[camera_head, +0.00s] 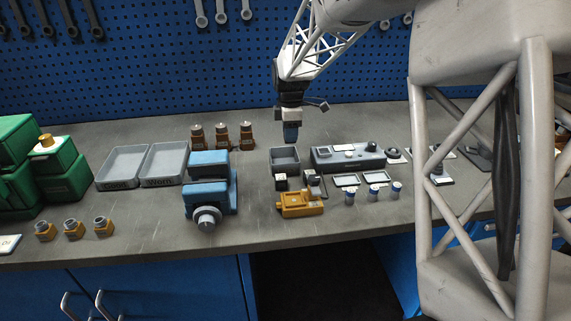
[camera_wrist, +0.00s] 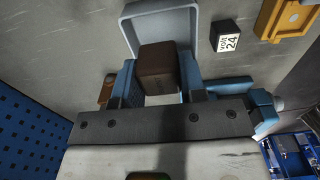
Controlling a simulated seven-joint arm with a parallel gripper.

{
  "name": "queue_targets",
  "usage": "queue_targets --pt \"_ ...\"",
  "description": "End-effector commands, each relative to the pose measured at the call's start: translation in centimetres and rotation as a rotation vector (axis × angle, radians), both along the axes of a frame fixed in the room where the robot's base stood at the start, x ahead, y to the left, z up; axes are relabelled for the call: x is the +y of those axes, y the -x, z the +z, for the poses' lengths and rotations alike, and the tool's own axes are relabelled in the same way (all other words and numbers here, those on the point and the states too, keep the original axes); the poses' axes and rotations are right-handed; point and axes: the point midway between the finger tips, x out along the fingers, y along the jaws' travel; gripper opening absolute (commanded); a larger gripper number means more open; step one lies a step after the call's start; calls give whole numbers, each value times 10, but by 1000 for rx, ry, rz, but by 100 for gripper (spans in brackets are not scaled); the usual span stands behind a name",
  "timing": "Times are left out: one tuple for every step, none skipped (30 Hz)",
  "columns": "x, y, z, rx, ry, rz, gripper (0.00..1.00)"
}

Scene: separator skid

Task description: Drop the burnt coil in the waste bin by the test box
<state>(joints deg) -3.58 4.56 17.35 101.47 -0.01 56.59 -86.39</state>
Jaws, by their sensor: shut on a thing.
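My gripper (camera_head: 291,136) points down just above the small grey bin (camera_head: 284,169) left of the long grey test box (camera_head: 348,160). In the wrist view the blue fingers of my gripper (camera_wrist: 157,80) are shut on a dark brown block, the burnt coil (camera_wrist: 158,59). The coil overlaps the near part of the grey bin (camera_wrist: 132,33) there, and part of the bin's inside shows empty and pale. In the head view the coil cannot be made out at the fingertips.
A black cube marked 24 volt (camera_wrist: 227,36) and an orange device (camera_head: 300,203) lie in front of the bin. A blue vise (camera_head: 208,180) stands to the left, with two grey trays (camera_head: 122,167) beyond. Brown coils (camera_head: 222,137) stand behind the vise.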

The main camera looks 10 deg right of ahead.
Motion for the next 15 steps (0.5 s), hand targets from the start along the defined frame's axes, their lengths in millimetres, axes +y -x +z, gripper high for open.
queue_targets --pt "0 0 0 0 0 0 12" --pt "0 0 0 0 0 0 12" --pt "0 0 0 0 0 0 12" --pt "0 0 0 0 0 0 12" --pt "0 0 0 0 0 0 12" --pt "0 0 0 0 0 0 12" --pt "0 0 0 0 0 0 12" --pt "0 0 0 0 0 0 12" --pt "0 0 0 0 0 0 12" --pt "0 0 0 0 0 0 12" --pt "0 0 -1 0 0 0 12" --pt "0 0 -1 0 0 0 12" --pt "0 0 -2 0 0 0 12" --pt "0 0 -2 1 0 0 12" --pt "0 0 -4 1 0 0 12"
